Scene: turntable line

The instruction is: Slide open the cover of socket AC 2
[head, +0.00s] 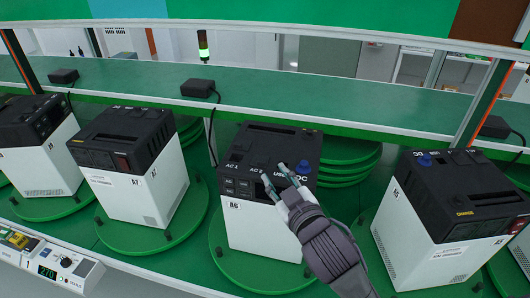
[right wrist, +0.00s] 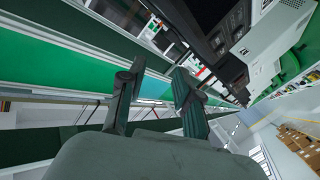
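The power unit marked A6 (head: 262,228) has a white body and a black top and stands in the middle of the head view. Its top carries the labels AC 1, AC 2 (head: 239,169), USB and DC, with a blue cap near DC. Small dark panels lie below the AC labels; I cannot tell whether the AC 2 cover is open or shut. My right gripper (head: 274,176) is over the right part of the unit's top, right of the AC 2 label, and hides some of it. Its fingers stand apart with nothing seen between them, also in the right wrist view (right wrist: 158,82). Contact is unclear. My left gripper is out of view.
The unit sits on a green turntable (head: 222,262). Similar units stand at left (head: 135,190) and right (head: 440,240). A green shelf (head: 300,103) with black adapters and hanging cables runs behind. A control box (head: 62,268) is at front left.

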